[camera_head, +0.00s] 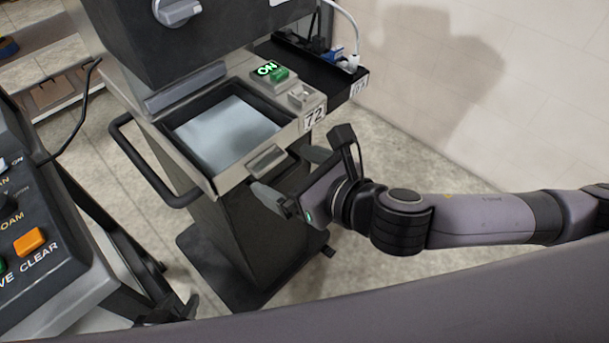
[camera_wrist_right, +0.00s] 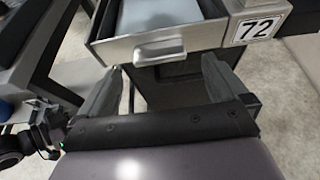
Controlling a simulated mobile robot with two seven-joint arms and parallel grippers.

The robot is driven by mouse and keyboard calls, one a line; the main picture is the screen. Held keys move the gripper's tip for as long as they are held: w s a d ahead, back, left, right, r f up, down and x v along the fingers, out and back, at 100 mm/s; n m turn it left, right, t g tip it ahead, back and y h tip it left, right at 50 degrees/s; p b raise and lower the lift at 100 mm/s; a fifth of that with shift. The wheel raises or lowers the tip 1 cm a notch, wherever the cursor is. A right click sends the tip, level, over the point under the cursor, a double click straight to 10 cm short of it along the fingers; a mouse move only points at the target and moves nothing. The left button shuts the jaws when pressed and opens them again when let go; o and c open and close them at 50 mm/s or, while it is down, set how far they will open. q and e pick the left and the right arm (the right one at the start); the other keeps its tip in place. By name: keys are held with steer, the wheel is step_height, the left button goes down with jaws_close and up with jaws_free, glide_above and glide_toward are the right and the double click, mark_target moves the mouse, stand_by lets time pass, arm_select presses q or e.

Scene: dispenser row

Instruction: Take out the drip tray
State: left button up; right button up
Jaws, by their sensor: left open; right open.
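The drip tray (camera_head: 228,133) is a shallow metal-rimmed tray with a pale blue-grey floor, set in the front of the machine marked 72. Its light grey handle (camera_head: 267,160) sticks out at the front; the handle also shows in the right wrist view (camera_wrist_right: 157,48). My right gripper (camera_head: 291,176) is open and empty in front of and below the handle. In the right wrist view its fingertips (camera_wrist_right: 161,68) lie to either side of the handle, apart from it. My left gripper (camera_head: 178,308) is low at the left, mostly hidden.
A lit ON switch (camera_head: 270,71) and the 72 label (camera_head: 315,116) are right of the tray. A dark side rail (camera_head: 143,165) runs along its left. Another machine with a CLEAR button (camera_head: 29,240) stands at the left. Floor at the right is clear.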

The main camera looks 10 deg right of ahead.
steer(key=shift+x, duration=1.5)
steer(key=c, duration=1.3)
steer(key=shift+r, duration=0.1)
steer(key=shift+c, duration=1.1)
steer(key=shift+r, duration=0.1)
steer(key=shift+w+r+p, duration=0.1)
steer(key=shift+p, duration=0.4)
steer(key=shift+r, duration=0.1)
